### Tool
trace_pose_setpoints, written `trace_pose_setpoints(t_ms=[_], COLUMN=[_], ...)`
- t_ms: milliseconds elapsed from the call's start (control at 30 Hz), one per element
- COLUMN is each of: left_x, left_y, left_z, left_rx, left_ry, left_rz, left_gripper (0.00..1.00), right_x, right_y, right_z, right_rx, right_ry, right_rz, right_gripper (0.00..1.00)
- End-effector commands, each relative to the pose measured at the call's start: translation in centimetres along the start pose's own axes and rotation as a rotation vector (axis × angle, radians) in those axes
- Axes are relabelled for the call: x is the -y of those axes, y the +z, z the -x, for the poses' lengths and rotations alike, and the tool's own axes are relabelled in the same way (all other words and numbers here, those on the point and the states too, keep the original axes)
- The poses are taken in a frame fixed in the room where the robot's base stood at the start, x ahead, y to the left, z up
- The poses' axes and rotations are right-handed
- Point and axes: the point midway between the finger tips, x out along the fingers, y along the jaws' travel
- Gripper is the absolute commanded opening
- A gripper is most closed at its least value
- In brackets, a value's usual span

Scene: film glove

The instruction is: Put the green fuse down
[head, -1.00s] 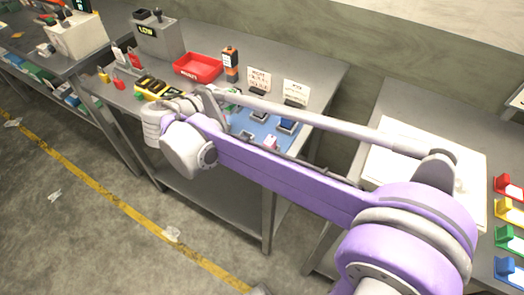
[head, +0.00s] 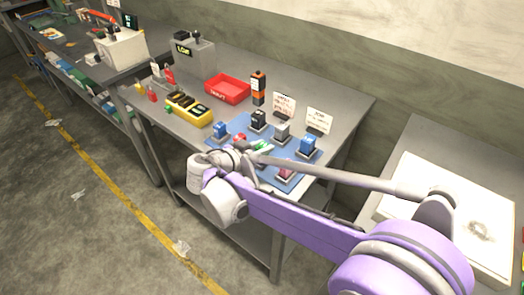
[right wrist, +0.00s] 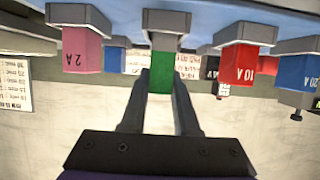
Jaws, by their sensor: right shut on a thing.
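The green fuse (right wrist: 161,72) is between the two fingers of my right gripper (right wrist: 161,88) in the right wrist view, with a grey base (right wrist: 166,20) at its other end. In the head view my right gripper (head: 246,150) is over the near part of the blue mat (head: 212,147), and a bit of green (head: 263,146) shows beside it. I cannot tell whether the fuse touches the mat. A pink fuse (right wrist: 81,50) and a red fuse (right wrist: 238,65) stand on either side of it. My left gripper is not in view.
Blue (head: 307,146), black (head: 258,120) and grey (head: 282,131) fuses stand on the mat, close around the gripper. A white panel (head: 445,210) lies at right.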

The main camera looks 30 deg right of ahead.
Motion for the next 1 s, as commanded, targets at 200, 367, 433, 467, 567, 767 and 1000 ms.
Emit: trace_pose_setpoints(t_ms=[200, 367, 433, 467, 567, 767, 1000], left_x=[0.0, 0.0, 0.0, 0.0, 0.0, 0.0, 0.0], left_y=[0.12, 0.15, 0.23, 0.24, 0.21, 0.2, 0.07], left_z=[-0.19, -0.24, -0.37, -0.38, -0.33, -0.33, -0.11], left_rx=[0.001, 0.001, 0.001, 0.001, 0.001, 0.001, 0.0], left_ry=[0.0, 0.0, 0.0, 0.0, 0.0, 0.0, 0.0], left_rz=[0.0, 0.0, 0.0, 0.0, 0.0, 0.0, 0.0], left_gripper=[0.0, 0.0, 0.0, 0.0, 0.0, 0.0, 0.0], right_x=[-0.01, -0.01, -0.01, -0.01, -0.01, -0.01, 0.03], right_y=[1.16, 1.24, 1.47, 1.5, 1.43, 1.41, 1.05], right_z=[-0.49, -0.52, -0.62, -0.63, -0.6, -0.59, -0.17], right_rx=[0.0, 0.0, 0.0, 0.0, 0.0, 0.0, 0.0], right_ry=[0.0, 0.0, 0.0, 0.0, 0.0, 0.0, -0.001], right_rz=[0.0, 0.0, 0.0, 0.0, 0.0, 0.0, 0.0], right_gripper=[0.0, 0.0, 0.0, 0.31, 0.49, 0.59, 0.59])
